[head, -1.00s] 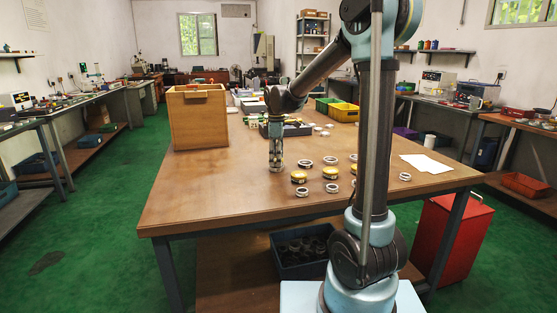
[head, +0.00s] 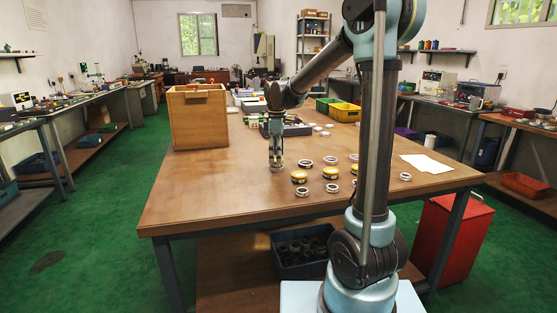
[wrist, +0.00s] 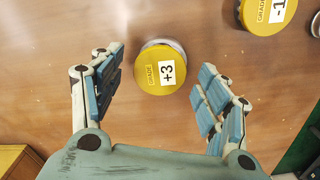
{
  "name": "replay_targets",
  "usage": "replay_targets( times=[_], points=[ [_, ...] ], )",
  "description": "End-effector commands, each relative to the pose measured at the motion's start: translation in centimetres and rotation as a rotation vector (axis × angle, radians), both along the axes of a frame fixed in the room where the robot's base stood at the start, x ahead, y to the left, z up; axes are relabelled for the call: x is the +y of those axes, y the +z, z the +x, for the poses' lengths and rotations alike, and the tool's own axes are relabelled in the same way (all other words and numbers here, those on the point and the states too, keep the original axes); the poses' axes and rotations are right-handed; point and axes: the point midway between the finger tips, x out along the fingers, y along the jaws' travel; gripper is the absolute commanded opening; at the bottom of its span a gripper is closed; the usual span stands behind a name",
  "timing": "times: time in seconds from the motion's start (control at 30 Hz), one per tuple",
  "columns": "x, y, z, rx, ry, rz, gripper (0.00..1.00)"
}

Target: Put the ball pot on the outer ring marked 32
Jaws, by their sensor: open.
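A pot with a yellow lid labelled GRADE +3 (wrist: 160,70) stands between my open fingers in the wrist view. A pale metallic rim shows past its upper right edge; I cannot tell whether that is an outer ring beneath or the pot's own body. My gripper (wrist: 159,66) points down over it, with a gap on each side. In the head view my gripper (head: 276,164) is just above the table, with a pale round thing below its tips. Several silver outer rings, such as this ring (head: 331,188), lie to the right. No mark 32 is readable.
A second yellow pot labelled -1 (wrist: 262,12) is at the upper right. Two yellow pots (head: 299,176) (head: 330,172) stand among the rings on the table (head: 210,205). A wooden box (head: 198,120) stands at the back left. The table's front left is clear.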

Motion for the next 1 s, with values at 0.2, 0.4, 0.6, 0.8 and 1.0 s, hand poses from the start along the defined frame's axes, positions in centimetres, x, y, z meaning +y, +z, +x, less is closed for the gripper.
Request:
replay_targets(
  times=[0.2,0.4,0.6,0.8,1.0],
  points=[
    [-0.1,3.8,0.0,0.000,-0.001,0.000,0.69],
    [-0.1,7.3,0.0,0.000,-0.001,0.000,0.69],
    [-0.1,9.6,0.0,0.000,-0.001,0.000,0.69],
    [-0.6,10.5,-0.4,-0.002,-0.018,0.001,0.69],
    [-4.2,10.1,-3.6,-0.020,-0.165,0.008,0.69]
  ],
)
